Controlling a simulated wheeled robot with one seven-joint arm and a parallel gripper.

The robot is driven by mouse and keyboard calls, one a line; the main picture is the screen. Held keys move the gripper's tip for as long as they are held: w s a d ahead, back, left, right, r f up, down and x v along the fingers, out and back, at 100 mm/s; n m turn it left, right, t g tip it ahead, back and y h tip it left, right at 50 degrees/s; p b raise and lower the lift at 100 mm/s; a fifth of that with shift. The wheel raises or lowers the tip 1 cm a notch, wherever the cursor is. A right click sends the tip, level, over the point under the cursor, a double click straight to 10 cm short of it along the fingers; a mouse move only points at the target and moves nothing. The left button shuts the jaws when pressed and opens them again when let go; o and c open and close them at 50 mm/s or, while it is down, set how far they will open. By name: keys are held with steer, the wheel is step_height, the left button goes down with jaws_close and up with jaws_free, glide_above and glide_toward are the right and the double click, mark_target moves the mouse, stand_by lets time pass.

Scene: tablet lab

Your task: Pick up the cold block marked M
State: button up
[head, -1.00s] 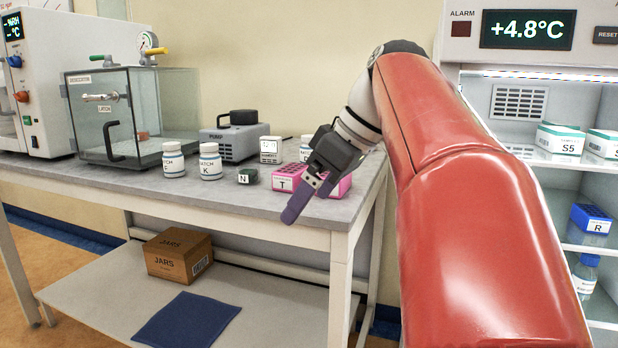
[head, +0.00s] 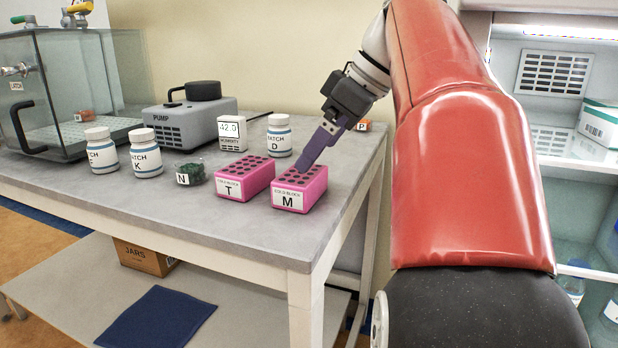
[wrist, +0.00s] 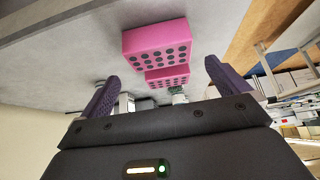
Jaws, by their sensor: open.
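The cold block marked M (head: 301,190) is a pink block with rows of dark holes. It stands on the grey bench top near the right front corner. A like pink block marked T (head: 245,180) stands just left of it. My gripper (head: 305,168) has purple fingers, and in the head view its tip overlaps the top of block M; I cannot tell whether it touches. In the wrist view my gripper (wrist: 168,88) is open, with the nearer pink block (wrist: 157,42) and a second one (wrist: 168,78) seen between and beyond the fingers. Nothing is held.
A dish marked N (head: 190,174), white jars (head: 146,155) and a humidity meter (head: 231,132) stand left and behind. A pump (head: 190,122) and glass chamber (head: 70,90) are further back. An orange block marked P (head: 363,126) lies behind my gripper. An open fridge (head: 555,75) is at right.

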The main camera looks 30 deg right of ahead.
mark_target(301, 176)
steer(key=b+x, duration=0.1)
steer(key=x, duration=0.6)
steer(key=shift+w+f, duration=0.1)
steer(key=shift+f, duration=0.1)
steer(key=c, duration=0.8)
steer(key=shift+c, duration=0.2)
steer(key=shift+r, duration=0.15)
